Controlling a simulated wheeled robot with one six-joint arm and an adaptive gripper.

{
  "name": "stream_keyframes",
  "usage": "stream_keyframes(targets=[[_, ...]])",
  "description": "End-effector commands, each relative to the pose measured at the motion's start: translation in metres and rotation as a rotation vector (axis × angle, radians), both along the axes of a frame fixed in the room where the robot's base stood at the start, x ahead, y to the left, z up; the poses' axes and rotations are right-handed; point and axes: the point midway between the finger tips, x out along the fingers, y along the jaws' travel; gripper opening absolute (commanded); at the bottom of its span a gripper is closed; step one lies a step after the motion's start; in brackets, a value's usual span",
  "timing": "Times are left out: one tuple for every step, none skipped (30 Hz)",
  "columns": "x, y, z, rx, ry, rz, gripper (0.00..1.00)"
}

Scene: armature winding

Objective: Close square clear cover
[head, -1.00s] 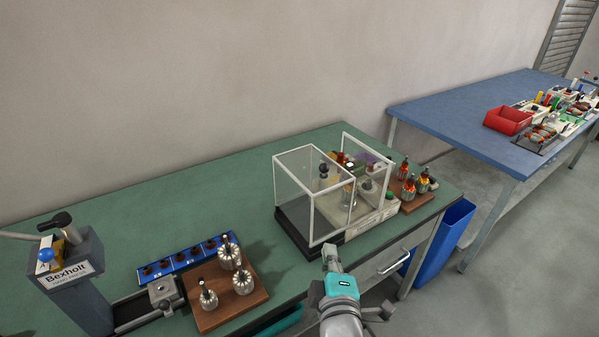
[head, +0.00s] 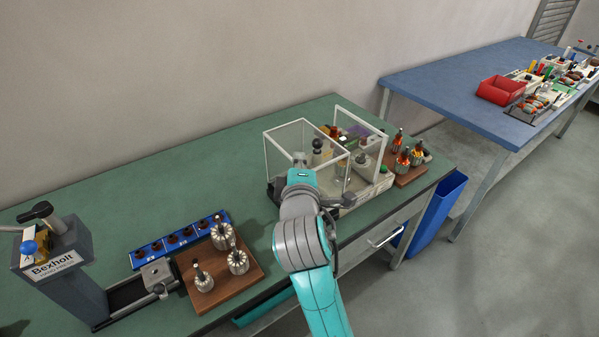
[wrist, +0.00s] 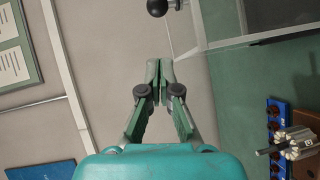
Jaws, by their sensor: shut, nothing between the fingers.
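The square clear cover (head: 282,143) has thin white edges and stands at the left part of the machine on the green bench. Beside it is an upright white-edged clear panel (head: 361,122), with an open gap between them. In the head view my gripper (head: 300,160) overlaps the cover's front; contact cannot be told. In the wrist view my gripper (wrist: 162,66) is shut and empty. A black ball knob (wrist: 157,7) lies beyond its fingertips, and a clear cover edge (wrist: 262,42) is at the upper right. My arm hides the cover's lower front.
A wooden board with armatures (head: 215,277) and a blue rack (head: 178,244) lie to the left, near a grey press (head: 60,275). Another wooden board (head: 408,174) with armatures is right of the machine. A blue bin (head: 436,212) stands by the bench end.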

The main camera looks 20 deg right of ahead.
Motion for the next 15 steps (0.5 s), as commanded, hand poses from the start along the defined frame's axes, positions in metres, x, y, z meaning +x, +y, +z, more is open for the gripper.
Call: stream_keyframes(targets=[[0.010, -0.004, -0.001, 0.000, 0.001, -0.003, 0.00], [0.015, -0.005, -0.002, 0.000, 0.001, -0.004, 0.00], [0.022, -0.007, -0.003, 0.000, 0.001, -0.003, 0.00], [0.027, -0.008, -0.004, 0.000, 0.001, -0.002, 0.00], [0.028, -0.013, -0.005, 0.000, 0.002, -0.004, 0.00], [0.031, -0.020, -0.006, 0.000, 0.001, -0.005, 0.00], [0.032, -0.023, -0.007, 0.001, 0.000, -0.004, 0.00], [0.034, -0.026, -0.008, 0.001, 0.000, -0.003, 0.00], [0.036, -0.030, -0.009, 0.000, 0.001, -0.004, 0.00], [0.038, -0.032, -0.009, 0.000, 0.001, -0.003, 0.00], [0.039, -0.034, -0.010, 0.000, 0.001, -0.002, 0.00], [0.040, -0.036, -0.010, 0.000, 0.001, -0.002, 0.00], [0.041, -0.038, -0.010, 0.000, 0.000, -0.002, 0.00], [0.042, -0.039, -0.010, 0.000, -0.001, -0.002, 0.00], [0.042, -0.040, -0.011, 0.000, -0.001, -0.002, 0.00]])
